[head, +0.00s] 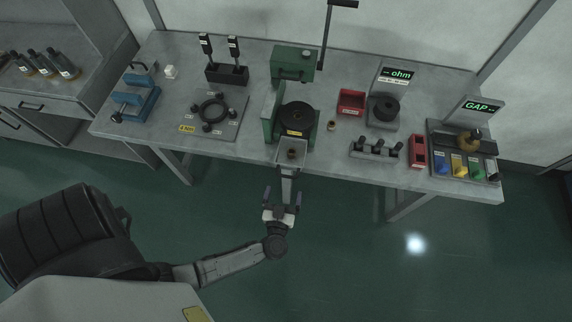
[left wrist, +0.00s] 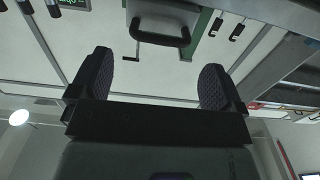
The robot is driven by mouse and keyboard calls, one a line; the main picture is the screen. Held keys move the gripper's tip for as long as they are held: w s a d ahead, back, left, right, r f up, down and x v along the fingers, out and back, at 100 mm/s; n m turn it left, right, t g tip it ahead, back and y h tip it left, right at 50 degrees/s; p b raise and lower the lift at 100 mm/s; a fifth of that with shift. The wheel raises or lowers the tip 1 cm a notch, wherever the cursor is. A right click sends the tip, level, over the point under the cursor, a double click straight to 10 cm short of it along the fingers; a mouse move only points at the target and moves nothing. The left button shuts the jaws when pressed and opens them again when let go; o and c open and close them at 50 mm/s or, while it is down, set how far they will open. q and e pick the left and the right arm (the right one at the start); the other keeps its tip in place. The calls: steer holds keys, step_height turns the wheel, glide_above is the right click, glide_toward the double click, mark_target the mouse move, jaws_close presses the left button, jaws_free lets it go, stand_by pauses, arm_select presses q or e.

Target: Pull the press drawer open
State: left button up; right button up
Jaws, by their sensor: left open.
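The green press (head: 293,62) stands at the back middle of the table, with a tall dark lever. Its grey drawer (head: 303,156) sticks out at the table's front edge, with a small brown piece (head: 291,153) inside. My left gripper (head: 283,197) is open in front of the table edge, in line with the drawer. A narrow grey part runs between drawer and gripper; I cannot tell what it is. In the left wrist view, the dark drawer handle (left wrist: 160,39) lies beyond my open, empty fingers (left wrist: 152,85), apart from them. My right gripper is not seen.
Left of the press are a plate with a dark ring (head: 212,109) and a blue clamp (head: 136,100). The floor before the table is clear.

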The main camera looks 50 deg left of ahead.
arm_select(q)
steer(key=v, duration=0.7)
stand_by(0.5)
